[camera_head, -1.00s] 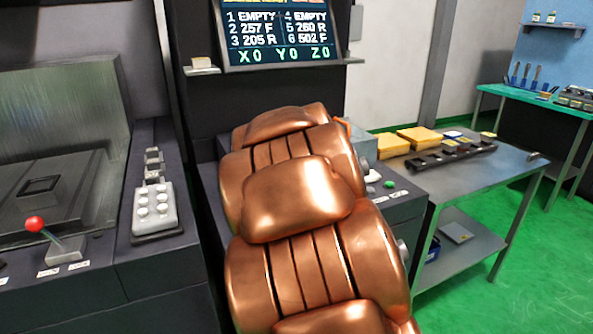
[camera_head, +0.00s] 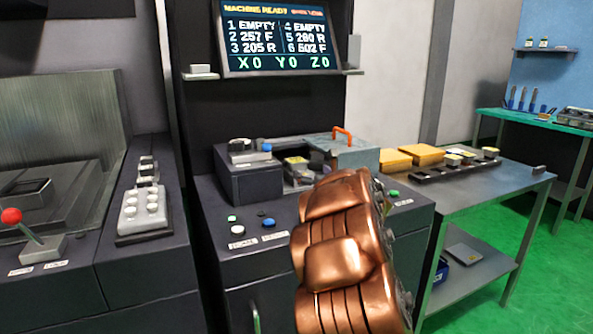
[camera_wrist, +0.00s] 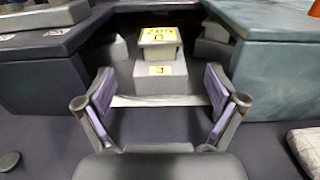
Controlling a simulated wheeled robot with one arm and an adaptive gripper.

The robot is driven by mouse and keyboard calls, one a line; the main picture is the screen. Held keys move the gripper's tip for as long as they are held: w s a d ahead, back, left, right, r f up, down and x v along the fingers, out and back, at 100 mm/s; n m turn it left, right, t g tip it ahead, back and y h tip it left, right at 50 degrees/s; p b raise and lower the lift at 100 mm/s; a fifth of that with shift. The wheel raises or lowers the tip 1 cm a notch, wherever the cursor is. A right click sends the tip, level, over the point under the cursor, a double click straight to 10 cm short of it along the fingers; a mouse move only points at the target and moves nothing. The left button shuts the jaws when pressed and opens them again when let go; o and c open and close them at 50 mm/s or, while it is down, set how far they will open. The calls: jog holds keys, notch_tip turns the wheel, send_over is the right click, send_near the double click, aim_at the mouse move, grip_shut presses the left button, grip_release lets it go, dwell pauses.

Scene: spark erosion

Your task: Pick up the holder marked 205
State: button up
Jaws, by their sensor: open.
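In the wrist view, the holder marked 205 (camera_wrist: 158,36) is a pale block with a yellow label on top, small letter below the number. It sits on a grey station block (camera_wrist: 160,78) with a yellow label reading 3. My gripper (camera_wrist: 159,84) is open and empty, its two fingers spread to the left and right of the station block, on the near side of the holder. The holder is beyond the fingertips and not between them. In the head view my copper arm hides the gripper, and I cannot tell the 205 holder apart in the machine's recess.
The screen (camera_head: 280,38) lists 3 as 205 R. The machine's open recess lies between a dark block (camera_head: 250,183) and a grey block with an orange handle (camera_head: 342,134). A side table (camera_head: 480,200) holds yellow boxes (camera_head: 415,156) and a dark rack (camera_head: 455,168).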

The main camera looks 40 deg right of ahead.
aim_at(296, 160)
jog(key=x, duration=0.5)
jog(key=shift+w+d, duration=0.1)
jog(key=shift+w, duration=0.2)
jog(key=shift+p+x, duration=0.3)
jog(key=shift+x, duration=0.5)
jog(key=shift+r+x, duration=0.2)
jog(key=shift+x, duration=1.75)
jog(key=c, duration=1.5)
